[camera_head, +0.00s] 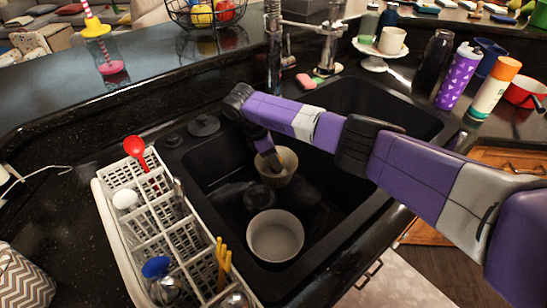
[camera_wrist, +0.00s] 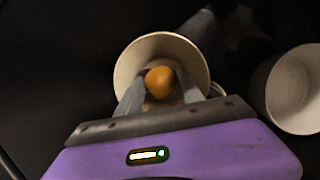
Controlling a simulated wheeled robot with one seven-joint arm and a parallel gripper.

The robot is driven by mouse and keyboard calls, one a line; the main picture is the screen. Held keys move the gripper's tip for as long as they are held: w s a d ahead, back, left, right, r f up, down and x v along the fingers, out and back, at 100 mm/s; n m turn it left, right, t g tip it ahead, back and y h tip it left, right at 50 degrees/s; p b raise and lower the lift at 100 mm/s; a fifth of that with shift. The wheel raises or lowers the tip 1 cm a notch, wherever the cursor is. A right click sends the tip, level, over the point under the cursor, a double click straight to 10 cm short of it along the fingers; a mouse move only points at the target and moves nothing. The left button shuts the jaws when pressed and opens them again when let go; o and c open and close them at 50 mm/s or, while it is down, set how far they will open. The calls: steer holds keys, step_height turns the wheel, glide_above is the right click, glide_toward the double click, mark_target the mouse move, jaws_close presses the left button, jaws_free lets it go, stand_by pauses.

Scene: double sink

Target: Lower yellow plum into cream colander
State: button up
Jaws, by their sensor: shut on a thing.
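My gripper (camera_head: 273,161) points down into the left sink basin, with its fingers over or inside the mouth of a cream round vessel (camera_head: 290,164). In the wrist view my gripper (camera_wrist: 160,86) is shut on the yellow-orange plum (camera_wrist: 159,81), which shows against the open mouth of that cream vessel (camera_wrist: 150,46). I cannot tell whether the plum is below the rim. No holes show, so I cannot confirm that this vessel is the colander. The plum is hidden in the head view. A second pale round vessel (camera_head: 275,236) stands nearer in the sink, empty as seen.
The dark double sink (camera_head: 395,112) surrounds the vessels. A white dish rack (camera_head: 104,200) holds cutlery along the left. A faucet (camera_head: 274,45) stands behind. A purple tumbler (camera_head: 459,77) and an orange-capped bottle (camera_head: 494,88) stand at right. The right basin looks mostly clear.

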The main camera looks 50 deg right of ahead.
steer(key=shift+f+b, duration=0.55)
steer(key=shift+f, duration=0.45)
stand_by(0.4)
steer(key=o, duration=1.4)
steer(key=shift+o, duration=0.2)
steer(key=shift+r, duration=0.15)
step_height(320, 180, up, 20)
steer(key=p, duration=0.4)
